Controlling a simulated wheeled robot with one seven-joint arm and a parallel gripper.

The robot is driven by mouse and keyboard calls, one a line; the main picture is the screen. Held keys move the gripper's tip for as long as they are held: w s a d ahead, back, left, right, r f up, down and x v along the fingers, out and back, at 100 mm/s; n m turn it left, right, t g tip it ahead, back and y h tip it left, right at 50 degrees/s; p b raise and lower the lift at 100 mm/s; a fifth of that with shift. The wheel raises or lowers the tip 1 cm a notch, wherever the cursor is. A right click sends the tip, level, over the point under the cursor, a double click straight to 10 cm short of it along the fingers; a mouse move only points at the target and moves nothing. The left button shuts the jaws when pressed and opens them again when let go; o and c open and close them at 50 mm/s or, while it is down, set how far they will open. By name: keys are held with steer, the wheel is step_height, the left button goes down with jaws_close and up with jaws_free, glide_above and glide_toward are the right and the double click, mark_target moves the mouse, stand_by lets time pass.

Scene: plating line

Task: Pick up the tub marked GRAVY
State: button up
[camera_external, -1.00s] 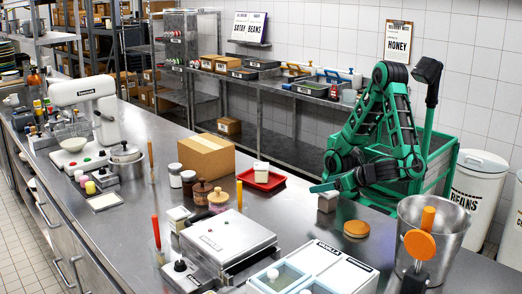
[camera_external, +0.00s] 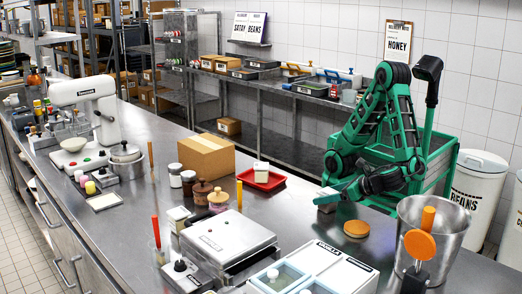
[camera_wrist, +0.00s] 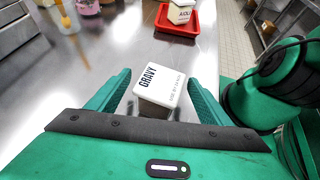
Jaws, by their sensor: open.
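The tub marked GRAVY (camera_wrist: 158,88) is a small box-shaped tub with a white lid and dark lettering. In the wrist view it sits on the steel counter between my gripper's two green fingers. My gripper (camera_wrist: 158,95) is open, with one finger on each side of the tub. In the external view my gripper (camera_external: 328,197) is low over the counter and hides most of the tub (camera_external: 327,208).
A red tray (camera_external: 262,182) holding a white-lidded tub (camera_wrist: 180,12) lies beyond. A round orange-brown disc (camera_external: 356,229) and a steel pot (camera_external: 433,240) stand to the right. A cardboard box (camera_external: 206,157) and several jars stand to the left.

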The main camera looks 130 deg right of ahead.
mark_target(319, 195)
steer(key=x, duration=0.4)
steer(key=shift+d, duration=0.1)
steer(key=shift+c, duration=0.3)
steer(key=c, duration=1.3)
steer(key=shift+r, duration=0.1)
